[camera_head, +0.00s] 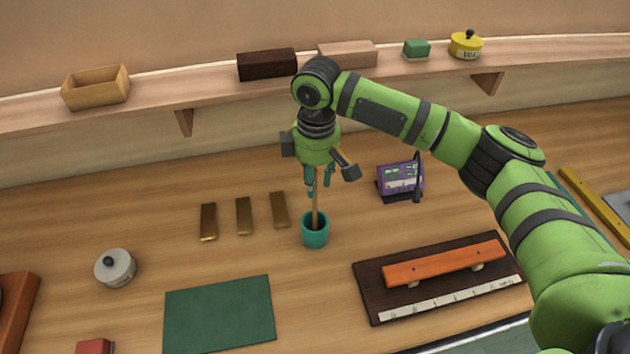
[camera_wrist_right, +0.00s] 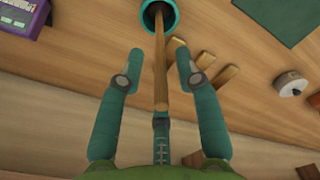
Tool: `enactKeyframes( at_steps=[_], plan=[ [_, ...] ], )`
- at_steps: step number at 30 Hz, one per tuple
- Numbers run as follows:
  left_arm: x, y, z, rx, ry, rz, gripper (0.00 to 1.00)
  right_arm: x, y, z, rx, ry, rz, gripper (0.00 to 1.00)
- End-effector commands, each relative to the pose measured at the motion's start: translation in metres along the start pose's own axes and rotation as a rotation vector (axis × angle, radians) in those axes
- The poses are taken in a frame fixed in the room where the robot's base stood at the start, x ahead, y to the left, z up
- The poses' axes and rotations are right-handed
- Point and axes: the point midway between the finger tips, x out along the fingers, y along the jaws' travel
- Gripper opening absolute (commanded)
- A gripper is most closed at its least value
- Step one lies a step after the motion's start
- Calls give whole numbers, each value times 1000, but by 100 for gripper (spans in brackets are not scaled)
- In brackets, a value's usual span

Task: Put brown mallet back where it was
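The brown mallet shows as a thin wooden stick (camera_head: 315,208) standing in a teal cup (camera_head: 315,233) on the table. Its lower end is inside the cup, and no mallet head can be made out. My right gripper (camera_head: 319,186) is above the cup, pointing down around the upper part of the stick. In the right wrist view the stick (camera_wrist_right: 161,62) runs from the cup (camera_wrist_right: 150,28) between the spread teal fingers (camera_wrist_right: 160,85). The two side fingers stand clear of it; the third finger lies in line with its near end. My left gripper is out of view.
Several brass bars (camera_head: 243,216) lie left of the cup. A purple device (camera_head: 400,179) stands to the right. A wooden base with an orange bar (camera_head: 445,263) is at front right, a green mat (camera_head: 219,314) at front left. A lidded grey pot (camera_head: 115,267) is further left.

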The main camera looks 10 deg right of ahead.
Motion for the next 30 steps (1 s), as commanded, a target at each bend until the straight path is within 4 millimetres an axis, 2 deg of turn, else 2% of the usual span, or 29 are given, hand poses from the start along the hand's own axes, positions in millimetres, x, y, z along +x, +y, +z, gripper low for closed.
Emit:
enactKeyframes(
  at_steps=[9, 15, 21, 30],
  plan=[
    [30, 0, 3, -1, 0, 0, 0, -63, 0, -1, -1, 5, 3, 34],
    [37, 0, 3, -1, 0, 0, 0, -98, 0, 0, 1, 1, 1, 34],
    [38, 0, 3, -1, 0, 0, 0, -111, 0, 0, 0, 0, -1, 34],
    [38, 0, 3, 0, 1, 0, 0, -112, 0, 0, 0, 0, -1, 34]
  ],
)
